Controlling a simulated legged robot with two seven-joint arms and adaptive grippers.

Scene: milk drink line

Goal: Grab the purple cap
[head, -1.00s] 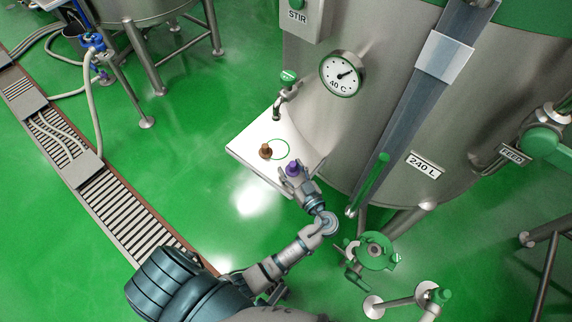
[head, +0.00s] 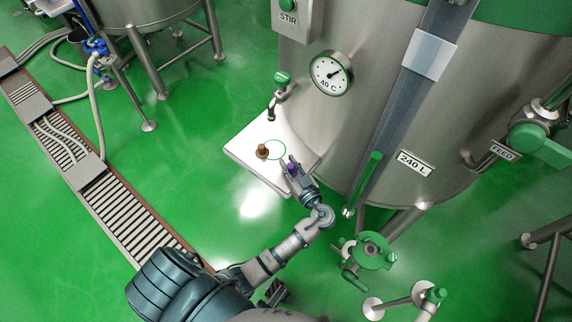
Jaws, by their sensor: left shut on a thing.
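The purple cap (head: 292,169) is between the fingers of my left gripper (head: 290,167), at the right part of a white shelf (head: 241,154) on the tank's side. My left gripper is shut on the cap, and its fingers hide part of it. I cannot tell whether the cap still touches the shelf. My right gripper is not in view.
A brown cap-like piece (head: 262,152) stands on the shelf beside a green ring mark (head: 281,143). A small tap (head: 274,105) hangs above the shelf. The steel tank (head: 350,120) is close behind, with a green valve (head: 370,251) at lower right.

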